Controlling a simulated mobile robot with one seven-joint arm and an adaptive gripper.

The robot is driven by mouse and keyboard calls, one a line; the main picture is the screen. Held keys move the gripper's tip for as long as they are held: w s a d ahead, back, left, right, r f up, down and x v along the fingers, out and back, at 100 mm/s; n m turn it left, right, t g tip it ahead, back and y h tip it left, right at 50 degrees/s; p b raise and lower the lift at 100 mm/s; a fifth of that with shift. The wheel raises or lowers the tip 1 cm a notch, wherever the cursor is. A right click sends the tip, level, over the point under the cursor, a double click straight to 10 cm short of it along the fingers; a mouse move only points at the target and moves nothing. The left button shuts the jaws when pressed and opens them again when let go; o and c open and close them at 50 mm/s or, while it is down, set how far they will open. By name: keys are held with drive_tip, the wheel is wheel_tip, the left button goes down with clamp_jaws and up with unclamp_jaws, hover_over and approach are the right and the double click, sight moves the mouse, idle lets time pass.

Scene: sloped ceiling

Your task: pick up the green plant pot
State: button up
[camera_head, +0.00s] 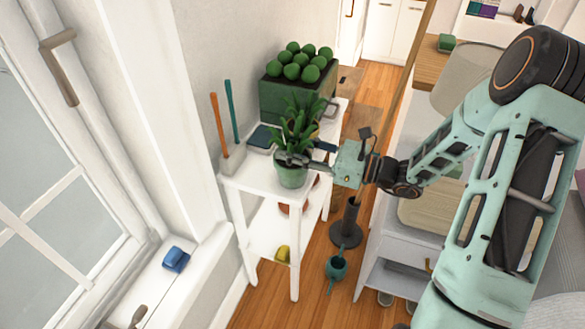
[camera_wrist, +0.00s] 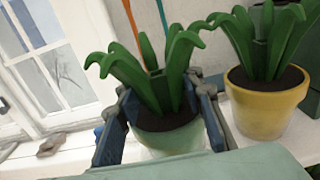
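The green plant pot (camera_head: 292,174) holds a leafy plant and stands upright at the near end of the white shelf's top. My gripper (camera_head: 306,155) reaches in from the right at rim height, with a finger on either side of the pot. In the wrist view, the pale green pot (camera_wrist: 172,140) with dark soil sits between the two fingers (camera_wrist: 165,112). The fingers overlap its rim, and I see no clear gap, but I cannot tell whether they press on it. The pot's lower part is hidden there by my gripper's body.
A yellow potted plant (camera_wrist: 265,105) stands close on the right in the wrist view. A green planter (camera_head: 285,98) stands behind on the white shelf (camera_head: 250,180). A holder with two upright tools (camera_head: 232,157) stands left. A watering can (camera_head: 336,268) lies below on the floor.

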clamp_jaws()
drive_tip(key=shift+r, duration=0.2)
idle(0.4)
